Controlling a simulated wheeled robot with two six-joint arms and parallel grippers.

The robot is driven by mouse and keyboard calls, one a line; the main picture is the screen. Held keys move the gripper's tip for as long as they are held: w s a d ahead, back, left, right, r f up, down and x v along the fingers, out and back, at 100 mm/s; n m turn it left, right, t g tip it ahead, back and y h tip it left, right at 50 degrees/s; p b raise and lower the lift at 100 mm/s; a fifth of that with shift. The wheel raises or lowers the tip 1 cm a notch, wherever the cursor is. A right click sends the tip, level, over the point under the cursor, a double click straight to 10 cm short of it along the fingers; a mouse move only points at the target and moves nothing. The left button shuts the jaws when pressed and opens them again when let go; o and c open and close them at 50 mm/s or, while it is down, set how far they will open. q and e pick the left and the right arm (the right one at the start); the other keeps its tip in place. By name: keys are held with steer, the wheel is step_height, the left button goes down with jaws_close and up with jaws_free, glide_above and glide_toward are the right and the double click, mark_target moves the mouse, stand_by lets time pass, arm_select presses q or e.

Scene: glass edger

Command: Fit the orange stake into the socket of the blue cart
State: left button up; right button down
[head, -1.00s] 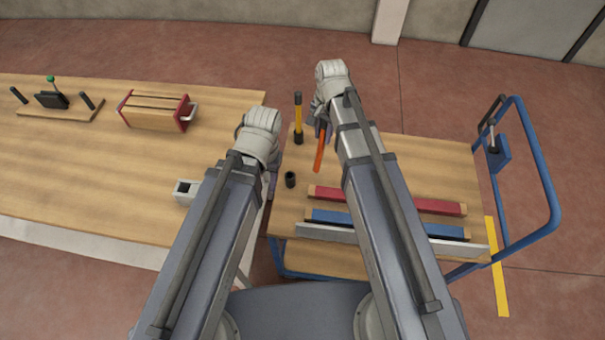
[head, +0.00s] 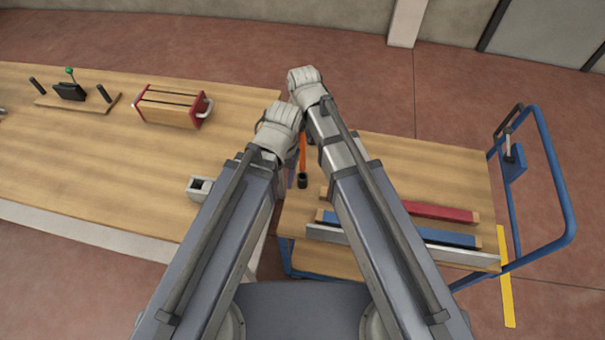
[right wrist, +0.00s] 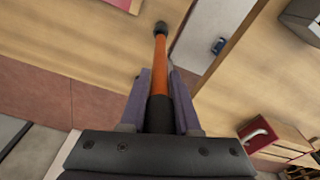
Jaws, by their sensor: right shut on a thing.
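The orange stake (head: 303,150) points down from under my right wrist in the head view. My right gripper (right wrist: 160,78) is shut on its black grip in the right wrist view, where the orange shaft (right wrist: 160,65) runs away from the jaws.
A red bar (head: 440,212), a blue bar (head: 447,237) and a grey strip (head: 400,246) lie on the cart's front half. The wooden bench (head: 90,165) at left carries a red-ended rack (head: 170,105) and a grey square tube (head: 199,188).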

steer(key=b, duration=0.6)
glide_above(302, 171)
step_height(302, 171, down, 6)
steer(key=shift+w, duration=0.4)
steer(key=shift+f, duration=0.1)
step_height(302, 171, down, 4)
steer(key=b, duration=0.3)
steer(key=shift+r, duration=0.25)
steer(key=shift+f+b, duration=0.2)
steer(key=shift+b, duration=0.1)
steer(key=c, duration=0.6)
jaws_free()
steer(key=shift+c, duration=0.2)
steer(key=shift+r, duration=0.2)
steer(key=r+p, duration=0.8)
steer(key=s+r+p, duration=0.1)
steer(key=r+p, duration=0.3)
steer(key=shift+s+d, duration=0.1)
steer(key=shift+d, duration=0.05)
